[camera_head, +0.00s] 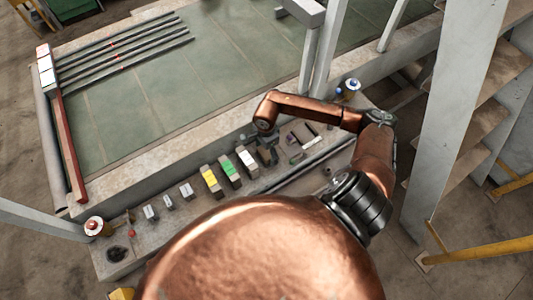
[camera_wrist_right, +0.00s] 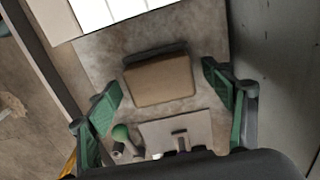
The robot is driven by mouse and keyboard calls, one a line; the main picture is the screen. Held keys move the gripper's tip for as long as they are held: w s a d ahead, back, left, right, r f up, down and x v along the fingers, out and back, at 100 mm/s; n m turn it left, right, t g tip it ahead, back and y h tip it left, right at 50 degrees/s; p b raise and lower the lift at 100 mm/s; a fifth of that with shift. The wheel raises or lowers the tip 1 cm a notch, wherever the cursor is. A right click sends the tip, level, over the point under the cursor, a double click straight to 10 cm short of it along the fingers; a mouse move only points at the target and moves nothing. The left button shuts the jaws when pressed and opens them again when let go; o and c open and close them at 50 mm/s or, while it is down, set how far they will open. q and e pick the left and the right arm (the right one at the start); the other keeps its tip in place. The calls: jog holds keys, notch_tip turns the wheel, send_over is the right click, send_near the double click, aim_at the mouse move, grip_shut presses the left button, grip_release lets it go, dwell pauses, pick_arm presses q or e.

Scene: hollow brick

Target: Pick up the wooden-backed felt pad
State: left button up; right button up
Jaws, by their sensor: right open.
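The felt pad (camera_wrist_right: 160,78) shows in the right wrist view as a brown wooden block with a dark grey layer along its far edge. It lies flat on a grey-brown stone surface. My right gripper (camera_wrist_right: 170,95) has its green-lined fingers wide apart, one on each side of the pad, with clear gaps to it. How high the fingers are above the surface is hard to tell. In the head view my right gripper (camera_head: 267,152) is small and dark above the ledge, and I cannot make out the pad there. My left gripper is not in view.
Several small blocks, including a yellow one (camera_head: 211,180), a green one (camera_head: 230,171) and a white one (camera_head: 248,161), stand in a row along the ledge (camera_head: 155,237). A green-knobbed tool (camera_wrist_right: 121,133) and a pale plate (camera_wrist_right: 195,130) lie near the pad. A post (camera_head: 455,120) rises at right.

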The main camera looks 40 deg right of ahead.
jog(key=shift+f, duration=0.1)
jog(key=shift+c, duration=0.5)
jog(key=c, duration=1.2)
jog(key=shift+r, duration=0.2)
jog(key=shift+c, duration=0.2)
notch_tip(320, 180, up, 10)
jog(key=shift+f+b, duration=0.1)
jog(key=shift+b, duration=0.95)
jog(key=o, duration=0.6)
jog(key=c, duration=0.4)
